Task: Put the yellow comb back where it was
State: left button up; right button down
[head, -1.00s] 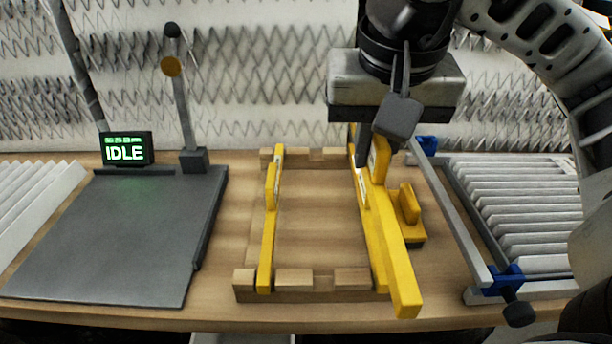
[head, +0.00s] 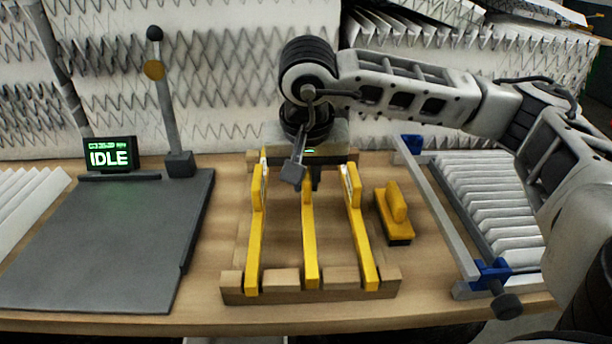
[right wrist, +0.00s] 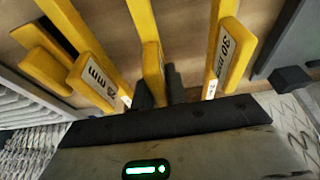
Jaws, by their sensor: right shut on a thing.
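Three long yellow combs lie lengthwise across a wooden rack (head: 310,293): a left one (head: 255,240), a middle one (head: 309,240) and a right one (head: 361,240). My right gripper (head: 308,183) is over the back part of the middle comb and shut on it. Its front end sits between the rack's front blocks, about level with its neighbours. In the right wrist view the gripper fingers (right wrist: 160,88) are at the middle comb's raised handle (right wrist: 152,62). The back ends are partly hidden. My left gripper is not in view.
A yellow handled block (head: 395,215) stands just right of the rack. A grey plate (head: 100,245) with a post and an "IDLE" display (head: 109,157) is at left. A pleated white filter (head: 490,205) in a blue-cornered clamp frame is at right.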

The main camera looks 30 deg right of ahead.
jog(key=shift+f+b, duration=0.6)
jog(key=shift+b, duration=0.05)
jog(key=c, duration=1.4)
grip_release()
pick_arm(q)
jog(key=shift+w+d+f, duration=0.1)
pick_arm(e)
jog(key=shift+r, duration=0.1)
